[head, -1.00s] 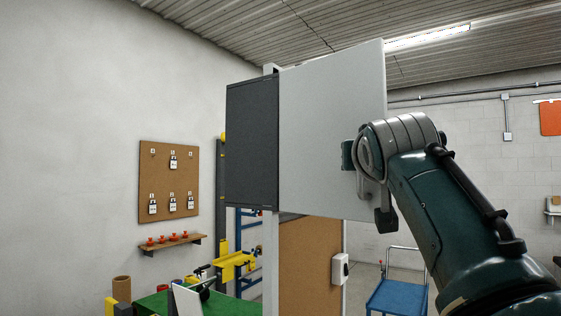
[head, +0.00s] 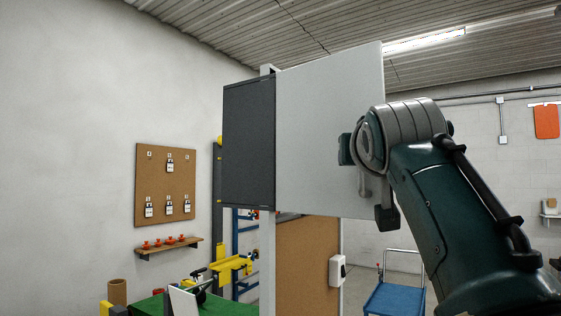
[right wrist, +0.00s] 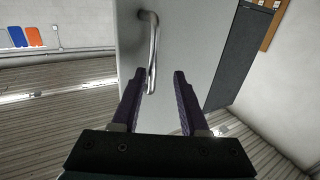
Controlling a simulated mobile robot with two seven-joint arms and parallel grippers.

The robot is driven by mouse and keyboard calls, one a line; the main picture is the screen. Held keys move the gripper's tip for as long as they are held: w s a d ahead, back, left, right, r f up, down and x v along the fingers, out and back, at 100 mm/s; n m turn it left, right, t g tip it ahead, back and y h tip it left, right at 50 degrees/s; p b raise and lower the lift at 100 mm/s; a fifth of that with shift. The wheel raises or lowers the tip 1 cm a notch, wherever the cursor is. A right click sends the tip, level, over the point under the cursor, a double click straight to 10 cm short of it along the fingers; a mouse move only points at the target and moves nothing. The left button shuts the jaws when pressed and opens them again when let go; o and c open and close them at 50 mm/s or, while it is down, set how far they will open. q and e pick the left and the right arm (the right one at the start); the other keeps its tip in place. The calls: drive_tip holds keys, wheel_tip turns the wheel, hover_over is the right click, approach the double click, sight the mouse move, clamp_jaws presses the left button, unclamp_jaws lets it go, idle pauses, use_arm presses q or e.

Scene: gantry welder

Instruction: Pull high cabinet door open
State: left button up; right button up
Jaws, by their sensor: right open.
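The high cabinet (head: 249,145) shows a dark grey side and a flat light grey door (head: 318,130) in the head view. I see no gap between them. The door also fills the middle of the right wrist view (right wrist: 190,35). Its silver bar handle (right wrist: 152,45) shows there. My right gripper (right wrist: 160,72) is open, with dark fingers pointing toward the door. The handle's near end appears between the fingers, closer to the left one; I cannot tell whether they touch. My left gripper is not in view.
A grey post (head: 267,250) stands below the cabinet, beside a brown board (head: 305,265) with a white box (head: 337,270). A blue cart (head: 395,298) stands on the floor at right. A green-topped bench (head: 150,305) is at lower left. A pegboard with padlocks (head: 166,185) hangs left.

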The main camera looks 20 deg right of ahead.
drive_tip(key=b+v, duration=0.3)
drive_tip(key=v, duration=0.4)
drive_tip(key=shift+s+a, duration=0.2)
drive_tip(key=shift+s, duration=0.1)
